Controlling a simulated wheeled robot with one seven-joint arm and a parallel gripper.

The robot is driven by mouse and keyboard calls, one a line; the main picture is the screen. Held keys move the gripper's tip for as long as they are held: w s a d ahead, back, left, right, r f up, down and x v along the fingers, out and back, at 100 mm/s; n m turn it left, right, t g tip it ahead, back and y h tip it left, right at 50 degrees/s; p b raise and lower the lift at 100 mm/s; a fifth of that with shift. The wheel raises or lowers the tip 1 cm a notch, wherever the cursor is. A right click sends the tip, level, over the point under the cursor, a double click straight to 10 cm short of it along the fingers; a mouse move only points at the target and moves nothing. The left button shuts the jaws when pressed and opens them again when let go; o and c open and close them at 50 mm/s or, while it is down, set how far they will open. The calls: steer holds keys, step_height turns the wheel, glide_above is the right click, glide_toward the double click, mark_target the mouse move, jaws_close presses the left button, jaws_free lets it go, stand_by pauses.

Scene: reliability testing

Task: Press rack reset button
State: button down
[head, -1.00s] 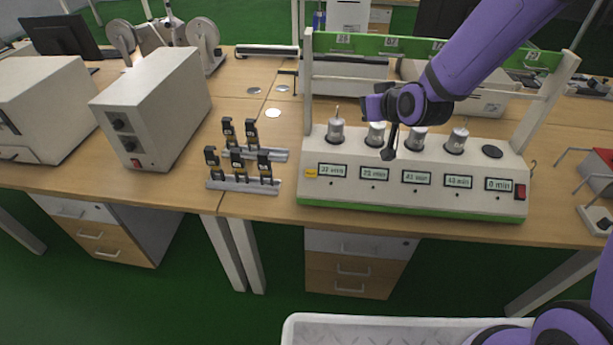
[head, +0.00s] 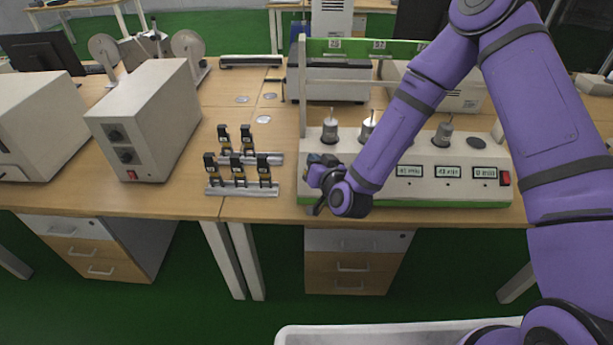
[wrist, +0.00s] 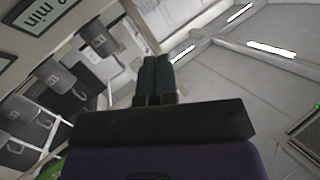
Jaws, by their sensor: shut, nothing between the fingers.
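The rack (head: 455,153) is a white sloped unit on a green base with a row of timer displays. A red switch (head: 505,178) sits at the right end of its front face. An upside-down display (wrist: 62,12) and metal cylinders of the rack show at left there. I cannot tell whether the gripper touches the front panel.
Black-and-yellow parts (head: 240,168) stand on metal rails left of the rack. A white box with knobs (head: 145,120) stands farther left. My arm crosses the rack's middle and right. A white tray (head: 300,335) is at the bottom, in front of the table (head: 150,203).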

steer(key=shift+s+a+f+m+t, duration=0.3)
steer(key=shift+s+a+f+m, duration=0.1)
steer(key=shift+s+f, duration=0.25)
steer(key=shift+w, duration=0.1)
steer(key=shift+w+d+f, duration=0.1)
steer(key=shift+w+f, duration=1.35)
steer(key=shift+f, duration=0.2)
steer(key=shift+w+d+f, duration=0.1)
steer(key=shift+w+f, duration=1.35)
steer(key=shift+f, duration=0.2)
steer(key=shift+w, duration=0.1)
steer(key=shift+w+f, duration=0.2)
steer(key=shift+f, duration=0.05)
steer(key=shift+w+f, duration=0.25)
steer(key=shift+f, duration=0.05)
stand_by(0.5)
steer(key=shift+s+r, duration=0.55)
steer(key=shift+r, duration=0.05)
